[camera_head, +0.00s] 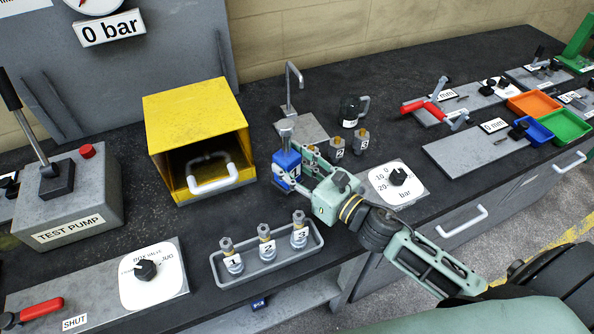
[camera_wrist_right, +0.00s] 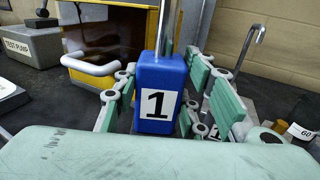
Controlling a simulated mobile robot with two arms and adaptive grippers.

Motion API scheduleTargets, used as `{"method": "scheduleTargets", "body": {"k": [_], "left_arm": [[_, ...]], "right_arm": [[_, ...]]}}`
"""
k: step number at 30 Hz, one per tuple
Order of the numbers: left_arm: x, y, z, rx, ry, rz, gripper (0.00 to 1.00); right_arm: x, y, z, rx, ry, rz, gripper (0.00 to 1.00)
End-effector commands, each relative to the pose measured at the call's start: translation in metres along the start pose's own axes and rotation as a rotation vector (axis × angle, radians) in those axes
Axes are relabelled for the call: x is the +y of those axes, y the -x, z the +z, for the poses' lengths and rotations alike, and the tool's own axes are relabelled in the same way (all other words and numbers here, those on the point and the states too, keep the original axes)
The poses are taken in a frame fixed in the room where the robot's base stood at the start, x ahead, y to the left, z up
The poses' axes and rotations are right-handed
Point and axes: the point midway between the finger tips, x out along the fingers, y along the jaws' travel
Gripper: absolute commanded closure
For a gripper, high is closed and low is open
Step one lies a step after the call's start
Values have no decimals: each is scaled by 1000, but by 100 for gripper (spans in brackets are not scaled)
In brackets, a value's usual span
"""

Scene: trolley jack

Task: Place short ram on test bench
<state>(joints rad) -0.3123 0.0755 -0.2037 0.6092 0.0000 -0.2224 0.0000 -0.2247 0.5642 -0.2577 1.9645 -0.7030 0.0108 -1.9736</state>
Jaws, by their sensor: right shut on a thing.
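The short ram, a blue block (camera_head: 285,167) with a white "1" label and a metal rod rising from its top, stands upright in my right gripper (camera_head: 297,172). The gripper is shut on it. In the wrist view the blue block (camera_wrist_right: 160,93) shows between the green-padded fingers, its label facing me. The ram is over the middle of the dark bench, right of the yellow box (camera_head: 197,106) and in front of a grey plate with a hooked post (camera_head: 292,88). I cannot tell whether its base touches the bench. My left gripper is not in view.
A grey tray (camera_head: 268,281) holds fittings numbered 1, 2 and 3 at the front edge. A dial plate (camera_head: 399,181) lies to the right. The test pump (camera_head: 72,201) stands left.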

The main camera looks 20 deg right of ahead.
Motion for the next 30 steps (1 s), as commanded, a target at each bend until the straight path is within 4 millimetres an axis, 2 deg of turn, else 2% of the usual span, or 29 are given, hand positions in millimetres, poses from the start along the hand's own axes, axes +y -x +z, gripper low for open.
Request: {"method": "scheduleTargets", "body": {"k": [5,10,15,26,27,30], "left_arm": [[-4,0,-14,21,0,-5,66],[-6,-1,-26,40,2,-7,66],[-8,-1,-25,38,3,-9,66],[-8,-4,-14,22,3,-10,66],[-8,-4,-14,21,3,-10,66],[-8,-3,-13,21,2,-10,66]], "right_arm": [[0,-1,-12,-6,0,1,100],[0,-1,-34,-5,-2,-1,100],[0,-1,-50,-7,1,1,100],[0,-1,-53,-7,3,3,100],[0,0,-56,0,2,1,60],[0,0,-56,0,2,1,51]]}}
